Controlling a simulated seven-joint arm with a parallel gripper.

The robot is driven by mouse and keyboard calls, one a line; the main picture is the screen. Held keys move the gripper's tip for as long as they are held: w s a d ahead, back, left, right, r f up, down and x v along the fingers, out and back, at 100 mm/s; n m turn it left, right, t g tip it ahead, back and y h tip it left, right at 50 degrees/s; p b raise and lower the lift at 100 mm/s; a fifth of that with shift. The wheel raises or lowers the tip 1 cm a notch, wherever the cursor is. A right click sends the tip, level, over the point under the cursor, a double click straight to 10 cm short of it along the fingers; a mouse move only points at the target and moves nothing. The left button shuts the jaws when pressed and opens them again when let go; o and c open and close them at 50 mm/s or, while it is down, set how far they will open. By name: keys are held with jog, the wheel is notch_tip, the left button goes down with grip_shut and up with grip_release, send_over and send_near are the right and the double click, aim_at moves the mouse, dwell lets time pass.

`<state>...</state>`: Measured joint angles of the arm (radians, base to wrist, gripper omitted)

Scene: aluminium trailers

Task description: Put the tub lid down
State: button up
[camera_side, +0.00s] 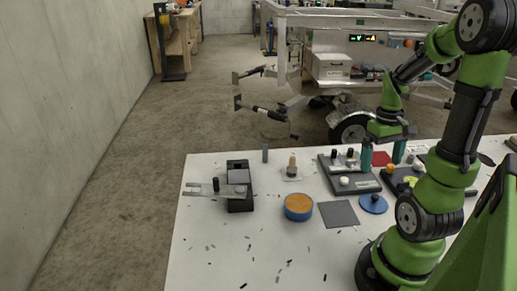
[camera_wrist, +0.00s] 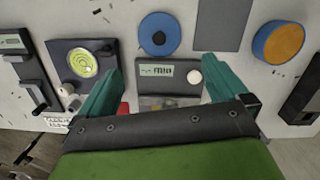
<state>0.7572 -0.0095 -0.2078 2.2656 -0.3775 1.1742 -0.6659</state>
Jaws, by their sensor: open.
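The tub lid, a blue disc with a dark knob (camera_side: 371,208), lies flat on the white table beside the grey square mat (camera_side: 338,214). It also shows in the wrist view (camera_wrist: 146,45), at the top middle. The blue tub with orange contents (camera_side: 298,213) stands open, left of the mat; it is at the upper right of the wrist view (camera_wrist: 262,42). My gripper (camera_side: 383,153) is open, its two green fingers wide apart with nothing held. In the wrist view (camera_wrist: 160,88) the fingers straddle a dark display unit, apart from the lid.
The dark display unit with a white knob (camera_wrist: 160,86) is under my gripper. A dark unit with a yellow-green dial (camera_wrist: 83,63) is beside it. A black block with a metal bar (camera_side: 238,203) stands at the table's left. The front left has only small dark scraps.

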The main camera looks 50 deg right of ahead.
aim_at(375, 195)
jog(key=f, duration=0.4)
jog(key=s+f, duration=0.1)
jog(key=f, duration=0.3)
jog(key=a+f, duration=0.1)
jog(key=f, duration=0.3)
jog(key=shift+s, duration=0.25)
jog(key=shift+d+r, duration=0.1)
jog(key=c, duration=0.9)
jog(key=shift+r, duration=0.1)
notch_tip(375, 195, up, 10)
jog(key=w+a+r, duration=0.1)
jog(key=w+r, duration=0.3)
jog(key=w, duration=0.5)
jog(key=w+a+r+n, duration=0.1)
jog(key=w+a+n, duration=0.1)
jog(key=w+a, duration=0.3)
jog(key=w+a+r+n, duration=0.1)
jog(key=w+a+n, duration=0.1)
jog(key=w+a, duration=0.3)
jog(key=w+a+r+n, duration=0.2)
jog(key=w+a, duration=0.3)
jog(key=a, duration=0.5)
jog(key=shift+w+r+n+h, duration=0.1)
jog(key=shift+w+n+h, duration=0.05)
jog(key=shift+n+h, duration=0.25)
